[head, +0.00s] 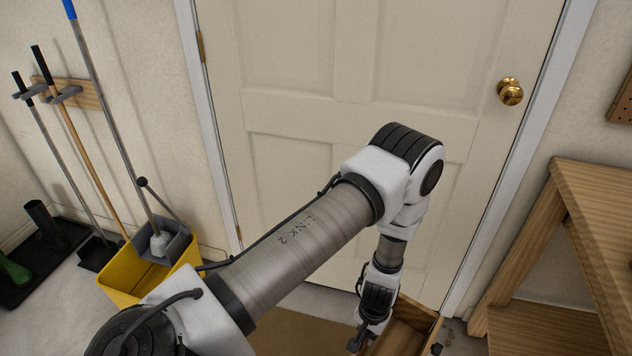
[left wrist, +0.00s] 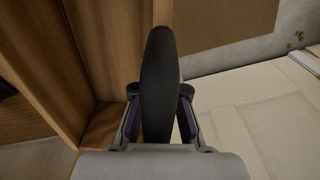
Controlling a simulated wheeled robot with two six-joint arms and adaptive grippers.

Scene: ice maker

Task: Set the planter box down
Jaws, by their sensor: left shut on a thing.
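The planter box (head: 405,338) is a wooden, open-topped box at the bottom edge of the head view, in front of the door, partly cut off. My left gripper (head: 361,338) is at its left side, pointing down. In the left wrist view the box's wooden wall and inside (left wrist: 45,60) fill the left part. I cannot tell whether the box touches the floor. My right gripper is not in view.
A brown doormat (head: 300,335) lies before the closed cream door (head: 300,65). A wooden workbench (head: 595,205) stands at the right. A yellow mop bucket (head: 135,283) stands at the left, near brooms on a wall rack (head: 80,93) and a black boot tray (head: 60,262).

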